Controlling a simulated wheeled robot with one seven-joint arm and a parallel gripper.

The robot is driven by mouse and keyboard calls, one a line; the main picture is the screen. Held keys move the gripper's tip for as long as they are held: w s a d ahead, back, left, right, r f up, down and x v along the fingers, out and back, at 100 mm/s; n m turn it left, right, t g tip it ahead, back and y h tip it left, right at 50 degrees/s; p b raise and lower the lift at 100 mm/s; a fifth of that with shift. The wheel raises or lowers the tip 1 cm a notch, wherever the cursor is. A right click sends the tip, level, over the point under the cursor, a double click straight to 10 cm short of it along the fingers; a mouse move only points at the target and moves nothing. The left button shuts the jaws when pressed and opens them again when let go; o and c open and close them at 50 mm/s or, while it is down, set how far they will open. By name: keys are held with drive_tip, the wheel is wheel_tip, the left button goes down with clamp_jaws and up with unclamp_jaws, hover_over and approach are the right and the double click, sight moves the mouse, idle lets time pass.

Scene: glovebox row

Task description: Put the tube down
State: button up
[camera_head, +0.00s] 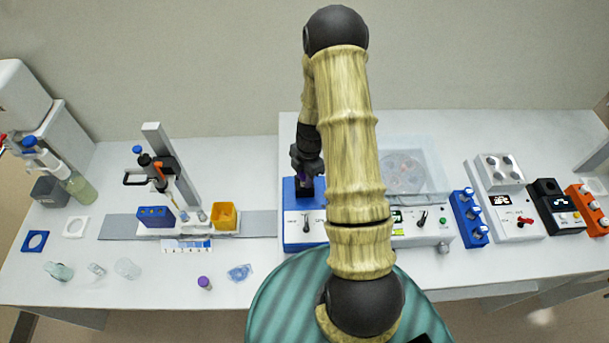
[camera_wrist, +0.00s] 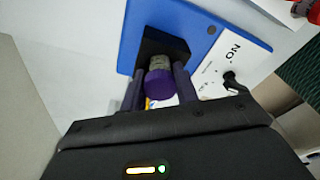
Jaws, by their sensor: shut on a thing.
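A tube with a purple cap (camera_wrist: 160,84) and a greyish body sits between the two fingers of my gripper (camera_wrist: 158,92) in the wrist view. My gripper is shut on it. The tube's lower end is at the black holder (camera_wrist: 165,44) of a blue and white device; I cannot tell whether it is inside or just above. In the head view my gripper (camera_head: 306,165) is over the back of this blue device (camera_head: 292,212), and a bit of purple (camera_head: 303,176) shows below it. My arm hides part of the device's right side.
To the left are a blue rack (camera_head: 156,215) and a yellow box (camera_head: 225,215). A clear-lidded device (camera_head: 405,175) stands right of my arm. The bench front at left holds several clear vessels.

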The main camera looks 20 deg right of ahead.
drive_tip(key=o, duration=1)
drive_tip(key=r+b, duration=0.1)
drive_tip(key=r, duration=0.3)
drive_tip(key=d+r+b, duration=0.1)
drive_tip(key=r, duration=0.3)
drive_tip(key=r+b, duration=0.2)
drive_tip(key=r, duration=0.2)
drive_tip(key=shift+w+d+r, duration=0.15)
drive_tip(key=shift+d, duration=0.05)
drive_tip(key=s+a+r+m+t, duration=0.1)
drive_tip(key=s+a+r+m, duration=0.1)
drive_tip(key=m, duration=0.4)
drive_tip(key=s+a+r+m+t+h, duration=0.1)
drive_tip(key=s+a+r+m, duration=0.2)
drive_tip(key=s+a+m, duration=0.2)
drive_tip(key=s+a+r+m+t, duration=0.1)
drive_tip(key=s+a+m, duration=0.3)
drive_tip(key=m, duration=0.5)
drive_tip(key=shift+s+r, duration=0.65)
drive_tip(key=shift+s, duration=0.2)
